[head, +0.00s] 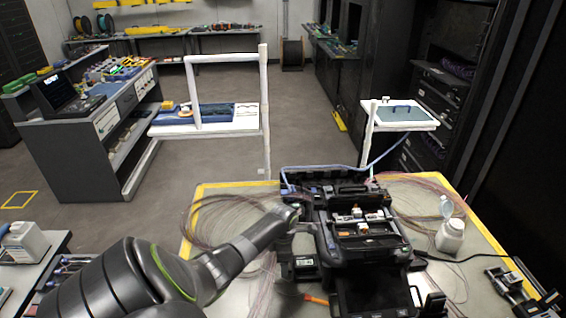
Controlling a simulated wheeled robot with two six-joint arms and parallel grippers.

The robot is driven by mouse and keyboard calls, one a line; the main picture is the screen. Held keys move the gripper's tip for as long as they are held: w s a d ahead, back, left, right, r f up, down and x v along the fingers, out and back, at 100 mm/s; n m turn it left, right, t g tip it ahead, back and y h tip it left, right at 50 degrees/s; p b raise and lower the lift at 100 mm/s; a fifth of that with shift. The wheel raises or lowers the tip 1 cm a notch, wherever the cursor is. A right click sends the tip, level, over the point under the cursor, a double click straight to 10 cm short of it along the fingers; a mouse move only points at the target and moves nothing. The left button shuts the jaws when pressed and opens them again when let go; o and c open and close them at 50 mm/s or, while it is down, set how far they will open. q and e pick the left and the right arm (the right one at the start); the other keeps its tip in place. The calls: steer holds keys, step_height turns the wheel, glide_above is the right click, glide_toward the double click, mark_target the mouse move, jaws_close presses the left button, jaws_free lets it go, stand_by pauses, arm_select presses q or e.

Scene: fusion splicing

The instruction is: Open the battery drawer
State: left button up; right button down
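A black fusion splicer (392,243) stands on the yellow-edged worktable, with a dark screen panel (372,296) at its near side. My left arm reaches in from the lower left. My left gripper (297,222) is at the splicer's left side, close to its casing. Its fingertips are small and dark against the casing, so I cannot tell whether they are open, shut or touching it. I cannot make out the battery drawer clearly; the splicer's lower left side is partly hidden by my arm. My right gripper is not in view.
Coiled fibres lie on the worktable (222,187) left and right of the splicer. A small black box (304,262) and an orange tool (316,299) lie near its left side. A white bottle (450,236) and black clamp-like hardware (510,284) are at right.

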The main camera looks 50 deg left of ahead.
arm_select(q)
step_height(320, 180, up, 17)
steer(key=shift+r+b, duration=0.2)
steer(key=shift+b, duration=0.1)
stand_by(0.7)
